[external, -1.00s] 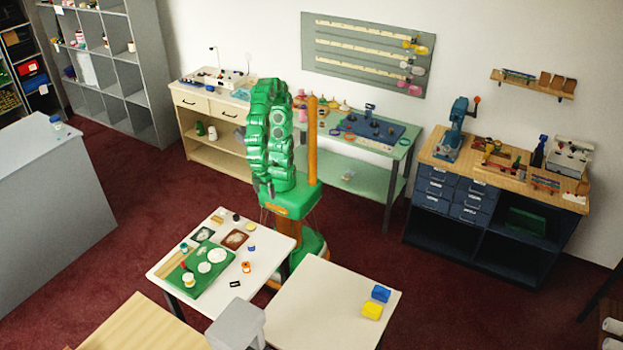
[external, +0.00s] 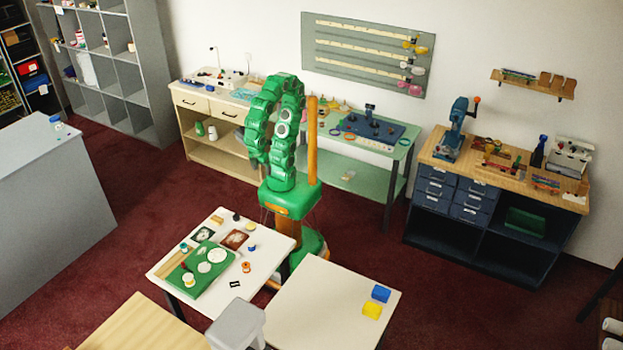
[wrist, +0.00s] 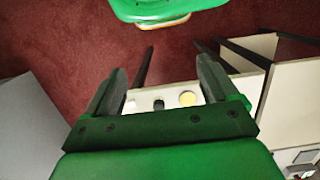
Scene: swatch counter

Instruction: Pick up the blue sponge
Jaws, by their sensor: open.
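The blue sponge (external: 381,293) lies on the right white table (external: 318,305), near that table's right edge. A yellow sponge (external: 372,311) lies just in front of it, close beside it. My gripper (wrist: 157,78) is open in the wrist view, with its two fingers apart and nothing held between them. In the external view my green arm is folded up above its base, left of and behind the right white table, well away from the blue sponge. The gripper's fingers are hard to make out there. The blue sponge does not show clearly in the wrist view.
The left white table (external: 225,222) holds a green mat (external: 208,268), spools and small items. A grey bin (external: 236,322) stands in front, between the two white tables. Most of the right white table is bare.

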